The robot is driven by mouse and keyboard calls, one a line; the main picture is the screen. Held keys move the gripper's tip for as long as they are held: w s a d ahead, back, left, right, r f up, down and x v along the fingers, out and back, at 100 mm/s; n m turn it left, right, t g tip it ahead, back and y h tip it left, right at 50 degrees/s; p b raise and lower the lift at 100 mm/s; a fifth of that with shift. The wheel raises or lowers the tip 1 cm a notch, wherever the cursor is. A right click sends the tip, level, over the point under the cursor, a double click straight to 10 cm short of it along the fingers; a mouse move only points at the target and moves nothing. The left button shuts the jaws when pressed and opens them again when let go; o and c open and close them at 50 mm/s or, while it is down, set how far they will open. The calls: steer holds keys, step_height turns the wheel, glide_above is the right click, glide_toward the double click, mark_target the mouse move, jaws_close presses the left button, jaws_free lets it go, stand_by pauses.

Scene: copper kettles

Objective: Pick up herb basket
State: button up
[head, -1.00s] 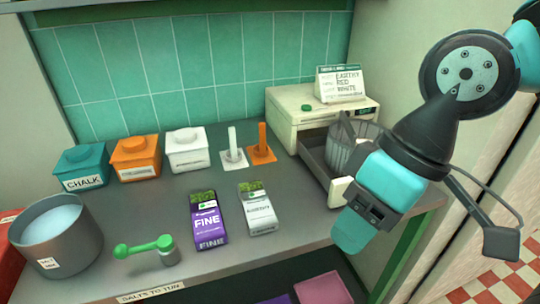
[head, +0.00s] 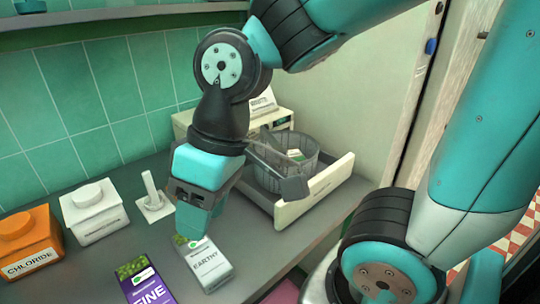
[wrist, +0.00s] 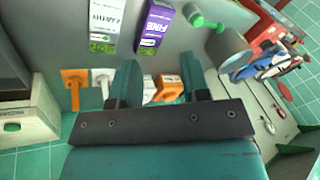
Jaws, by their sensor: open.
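A grey mesh basket (head: 305,172), which I take for the herb basket, stands in the pulled-out drawer (head: 318,190) in the head view. A small green-and-white label or packet shows in it. I cannot make out the basket in the wrist view.
The EARTHY carton (head: 205,264) and purple FINE carton (head: 145,284) stand on the counter below and left of my gripper. A white canister (head: 93,212), orange CHLORIDE canister (head: 28,240) and white upright handle (head: 153,195) are farther left. A cream drawer unit (head: 182,122) stands behind.

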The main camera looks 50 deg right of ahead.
steer(key=w+d+r+m+t+h+p, duration=0.2)
steer(key=w+d+r+m+p, duration=0.15)
steer(key=w+d, duration=0.55)
steer(key=m+t+h+p, duration=0.1)
steer(key=m+h+p, duration=0.25)
steer(key=m, duration=0.35)
glide_above(272, 136)
steer(key=s+a, duration=0.2)
steer(key=s, duration=0.3)
steer(key=x, duration=0.9)
steer(key=shift+w+f, duration=0.1)
steer(key=shift+w, duration=0.1)
steer(key=shift+w+p+x, duration=0.1)
steer(key=shift+p+x, duration=0.3)
steer(key=shift+x, duration=1.1)
steer(key=shift+w+p+x, duration=0.15)
steer(key=shift+p+x, duration=0.2)
steer(key=shift+x, duration=1.15)
steer(key=shift+d+t, duration=0.15)
steer(key=shift+t, duration=0.15)
jaws_close()
